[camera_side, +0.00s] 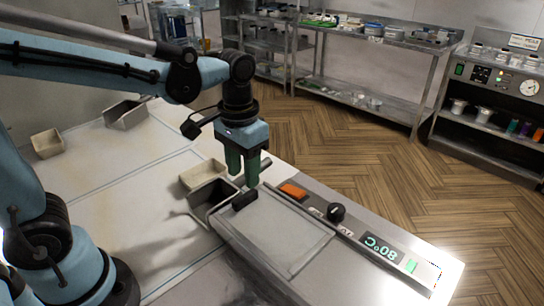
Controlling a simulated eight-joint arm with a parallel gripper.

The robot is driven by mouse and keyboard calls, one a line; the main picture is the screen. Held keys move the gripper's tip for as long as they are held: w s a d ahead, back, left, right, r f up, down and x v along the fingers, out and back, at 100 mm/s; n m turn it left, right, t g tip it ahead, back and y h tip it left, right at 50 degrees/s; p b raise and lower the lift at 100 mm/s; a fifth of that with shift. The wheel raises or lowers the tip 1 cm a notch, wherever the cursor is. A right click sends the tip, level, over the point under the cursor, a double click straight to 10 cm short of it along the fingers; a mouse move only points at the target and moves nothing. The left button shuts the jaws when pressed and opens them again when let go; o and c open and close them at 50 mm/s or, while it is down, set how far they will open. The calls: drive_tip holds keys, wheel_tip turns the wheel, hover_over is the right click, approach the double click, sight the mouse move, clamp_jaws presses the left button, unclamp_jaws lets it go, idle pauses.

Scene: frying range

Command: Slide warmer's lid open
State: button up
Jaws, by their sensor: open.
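The warmer (420,268) stands at the front right of the worktop, with a display reading 80°C, a black knob and an orange switch. Its flat grey lid (275,237) covers most of its top. A black handle (244,200) sits at the lid's far left end. My gripper (245,180) points down with green fingers just above or beside the handle. The fingers are open; whether they straddle or touch the handle I cannot tell.
A beige tray (203,174) stands beside the opening. A small beige box (47,143) and a grey bin (126,113) stand farther back on the pale worktop (120,190), which is otherwise largely clear. Metal shelves (370,80) stand across the wooden floor.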

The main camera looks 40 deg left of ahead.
sight(245, 195)
drive_tip(key=shift+f, duration=2.9)
clamp_jaws()
